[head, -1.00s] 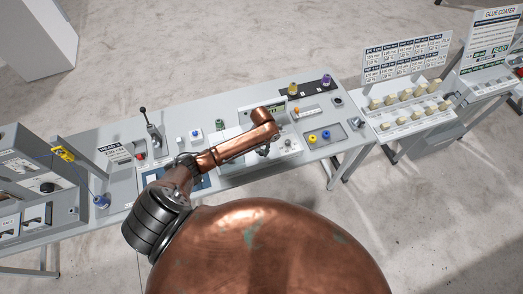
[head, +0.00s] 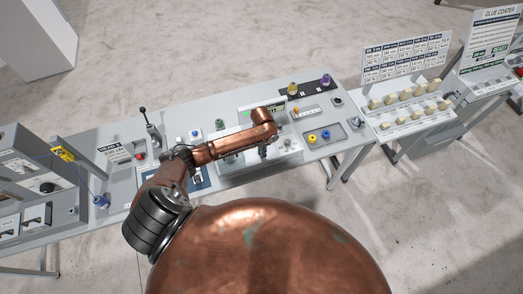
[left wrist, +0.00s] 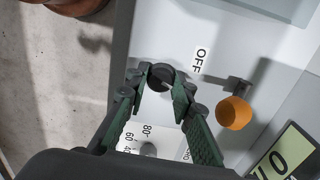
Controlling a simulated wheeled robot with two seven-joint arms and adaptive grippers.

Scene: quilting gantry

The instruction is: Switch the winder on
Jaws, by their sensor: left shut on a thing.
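My left gripper (left wrist: 162,82) is shut on a dark round knob (left wrist: 160,74) on a pale panel in the left wrist view. One finger lies on each side of the knob. A white label reading OFF (left wrist: 200,60) sits just right of it. I cannot tell which way the knob points. In the head view my left gripper (head: 263,152) is over the front of the machine at the middle of the bench, and the arm hides part of that machine. A lit screen (head: 246,113) shows behind the arm. My right gripper is not in view.
An orange knob (left wrist: 234,112) stands close to the right of my fingers, with a display (left wrist: 287,157) beyond it. A scale marked 60 and 80 (left wrist: 146,129) lies below.

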